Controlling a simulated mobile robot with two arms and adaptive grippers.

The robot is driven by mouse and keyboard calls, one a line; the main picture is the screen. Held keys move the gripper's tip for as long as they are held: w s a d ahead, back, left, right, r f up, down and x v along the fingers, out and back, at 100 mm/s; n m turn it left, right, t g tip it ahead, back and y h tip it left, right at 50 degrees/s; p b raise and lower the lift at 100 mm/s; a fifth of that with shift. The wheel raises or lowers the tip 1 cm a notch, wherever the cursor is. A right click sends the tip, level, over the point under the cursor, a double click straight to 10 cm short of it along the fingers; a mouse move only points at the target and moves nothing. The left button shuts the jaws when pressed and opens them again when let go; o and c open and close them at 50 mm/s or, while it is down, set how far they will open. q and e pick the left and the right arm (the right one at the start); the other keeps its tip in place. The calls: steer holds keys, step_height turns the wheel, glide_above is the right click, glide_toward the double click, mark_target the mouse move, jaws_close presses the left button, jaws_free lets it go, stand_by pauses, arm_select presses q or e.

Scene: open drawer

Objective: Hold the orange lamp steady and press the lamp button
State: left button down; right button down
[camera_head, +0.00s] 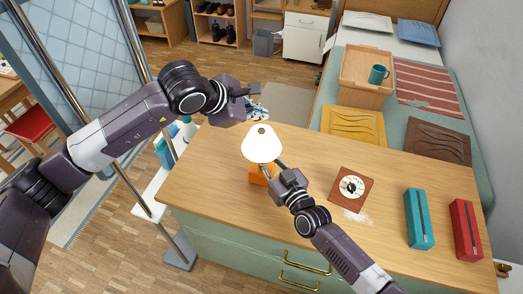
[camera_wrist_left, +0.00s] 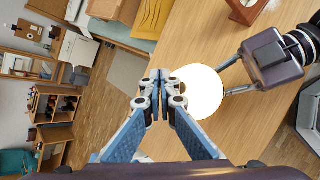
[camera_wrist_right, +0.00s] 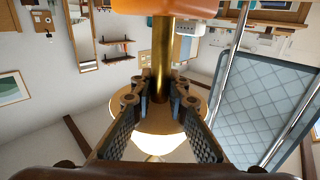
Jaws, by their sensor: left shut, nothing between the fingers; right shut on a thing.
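The lamp stands on the wooden dresser. Its bright white shade (camera_head: 261,145) hides most of the stem in the head view, and its orange base (camera_head: 258,175) shows below. My right gripper (camera_head: 279,168) is shut on the brass stem (camera_wrist_right: 163,60), between base and shade; the right wrist view is upside down, with the orange base (camera_wrist_right: 165,6) at the top and the shade (camera_wrist_right: 158,140) below. My left gripper (camera_head: 252,92) is shut and empty, up behind the shade; its closed fingertips (camera_wrist_left: 160,78) appear beside the round shade (camera_wrist_left: 200,92) in the left wrist view. I cannot make out the button.
Behind is a bed with a wooden tray (camera_head: 366,75) and a teal mug (camera_head: 379,74).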

mark_target(260, 132)
arm_select(q)
steer(key=shift+f, duration=1.45)
steer(key=shift+f, duration=0.15)
steer(key=shift+f, duration=0.3)
stand_by(0.6)
steer(key=shift+r, duration=0.5)
steer(key=shift+r, duration=0.1)
steer(key=shift+r, duration=2.9)
